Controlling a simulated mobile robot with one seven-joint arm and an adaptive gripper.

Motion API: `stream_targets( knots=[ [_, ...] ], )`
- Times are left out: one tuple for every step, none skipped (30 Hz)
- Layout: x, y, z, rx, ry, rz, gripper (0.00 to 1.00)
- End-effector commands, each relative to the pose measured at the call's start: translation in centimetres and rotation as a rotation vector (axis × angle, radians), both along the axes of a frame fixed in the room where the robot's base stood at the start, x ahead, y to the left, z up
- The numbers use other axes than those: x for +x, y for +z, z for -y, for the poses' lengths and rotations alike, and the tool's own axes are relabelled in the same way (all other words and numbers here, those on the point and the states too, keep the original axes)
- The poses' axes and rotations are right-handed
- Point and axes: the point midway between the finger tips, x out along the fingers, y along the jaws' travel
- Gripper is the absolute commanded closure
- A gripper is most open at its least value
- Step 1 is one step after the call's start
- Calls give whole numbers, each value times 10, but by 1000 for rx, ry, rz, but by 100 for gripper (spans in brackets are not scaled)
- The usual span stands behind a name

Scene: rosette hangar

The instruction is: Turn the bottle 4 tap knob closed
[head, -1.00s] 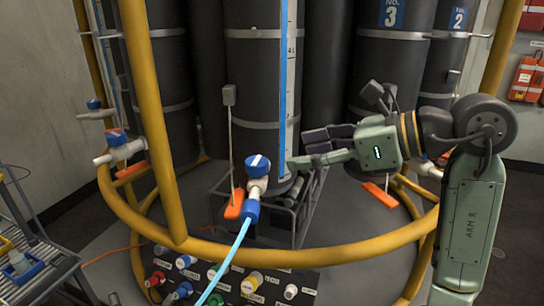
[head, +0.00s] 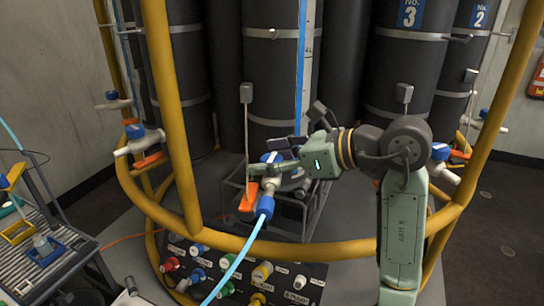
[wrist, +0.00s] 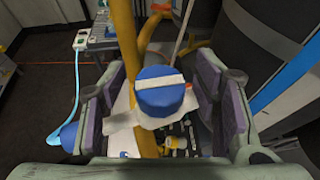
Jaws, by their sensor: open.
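The tap in front of the middle bottle has a round blue knob (head: 271,157) with a white bar across its top. No number shows on that bottle (head: 270,75). A light-blue hose (head: 235,262) runs down from the tap's blue fitting (head: 266,207). My gripper (head: 268,156) is open at the knob, reaching in from the right. In the wrist view the knob (wrist: 160,92) sits between the two finger pads, with a gap on each side. Its white bar lies nearly crosswise, from one finger side towards the other. The gripper partly hides the tap body in the head view.
A yellow tubular frame (head: 185,150) rings the bottles close to the tap. An orange tag (head: 248,196) hangs beside the tap. A panel of coloured fittings (head: 240,275) lies below. Another blue-knobbed tap (head: 140,138) is at left, and a cart (head: 50,270) stands front left.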

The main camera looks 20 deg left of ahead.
Motion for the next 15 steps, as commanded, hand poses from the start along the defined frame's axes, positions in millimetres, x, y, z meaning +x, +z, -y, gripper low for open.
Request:
stream_targets(
  knots=[
    [0,0,0,0,0,0,45],
    [0,0,0,0,0,0,47],
    [0,0,0,0,0,0,49],
    [0,0,0,0,0,0,51],
    [0,0,0,0,0,0,53],
    [0,0,0,0,0,0,56],
    [0,0,0,0,0,0,58],
    [0,0,0,0,0,0,60],
    [0,0,0,0,0,0,63],
    [0,0,0,0,0,0,65],
    [0,0,0,0,0,0,67],
    [0,0,0,0,0,0,69],
    [0,0,0,0,0,0,71],
    [0,0,0,0,0,0,73],
    [0,0,0,0,0,0,76]
  ],
)
